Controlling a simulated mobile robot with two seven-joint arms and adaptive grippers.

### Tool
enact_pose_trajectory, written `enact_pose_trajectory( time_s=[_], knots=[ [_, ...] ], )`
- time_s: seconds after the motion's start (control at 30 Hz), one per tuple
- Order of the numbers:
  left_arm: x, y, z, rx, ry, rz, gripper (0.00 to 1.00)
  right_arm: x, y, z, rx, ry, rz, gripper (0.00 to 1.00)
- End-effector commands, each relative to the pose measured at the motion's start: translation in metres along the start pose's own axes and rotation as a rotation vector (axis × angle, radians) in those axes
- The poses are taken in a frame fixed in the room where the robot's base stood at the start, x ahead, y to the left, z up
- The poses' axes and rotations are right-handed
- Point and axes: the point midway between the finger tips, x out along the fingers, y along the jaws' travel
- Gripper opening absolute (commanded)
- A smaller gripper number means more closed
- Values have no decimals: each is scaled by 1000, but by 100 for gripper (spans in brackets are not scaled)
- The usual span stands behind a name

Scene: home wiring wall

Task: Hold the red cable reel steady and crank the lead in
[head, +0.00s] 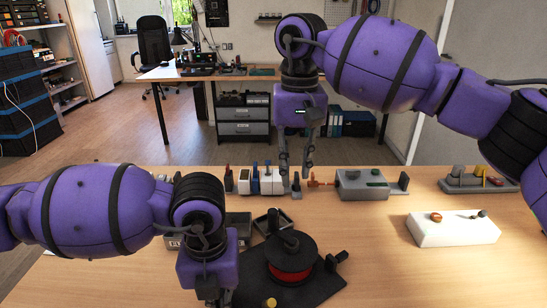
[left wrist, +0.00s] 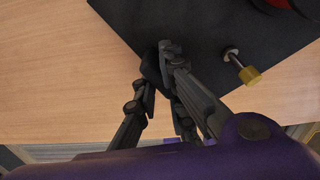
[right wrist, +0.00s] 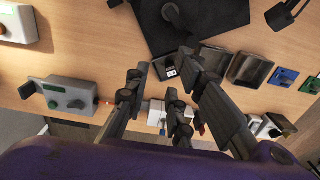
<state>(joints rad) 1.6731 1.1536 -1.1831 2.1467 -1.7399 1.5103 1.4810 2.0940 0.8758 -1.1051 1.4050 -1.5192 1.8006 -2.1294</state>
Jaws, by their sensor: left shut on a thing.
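The red cable reel (head: 291,262) stands on a black base plate (head: 322,288) on the wooden table, with a dark crank part (head: 284,240) across its top. A sliver of red also shows in the left wrist view (left wrist: 285,5). My left gripper (left wrist: 163,60) is low at the plate's near left edge, shut on a dark block-like part (left wrist: 150,66) there; its fingertips are barely visible in the head view. A brass-coloured knob (left wrist: 249,76) sits beside it. My right gripper (head: 295,180) is raised behind the reel, fingers apart and empty; it also shows in the right wrist view (right wrist: 160,85).
Behind the reel are small trays (head: 268,222) and white blocks (head: 262,181). A grey box (head: 362,184) with green parts stands right of my right gripper. A white block (head: 452,229) lies at right.

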Motion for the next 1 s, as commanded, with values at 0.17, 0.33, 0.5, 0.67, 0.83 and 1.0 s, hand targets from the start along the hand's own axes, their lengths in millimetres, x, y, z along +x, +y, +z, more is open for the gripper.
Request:
enact_pose_trajectory(
  time_s=[0.17,0.33,0.5,0.67,0.83,1.0],
  knots=[
    [0,0,0,0,-1,0,0,-9,0,0,0,0,0,22],
    [0,0,0,0,-1,0,0,-9,0,0,-1,0,0,22],
    [0,0,0,0,-1,0,0,-6,-4,3,-13,-4,6,34],
    [0,0,0,0,-1,0,0,0,-11,8,121,-5,13,34],
    [0,0,0,0,-1,0,0,5,-17,13,447,-2,17,34],
    [0,0,0,0,-1,0,0,9,-24,17,814,1,17,34]
  ],
)
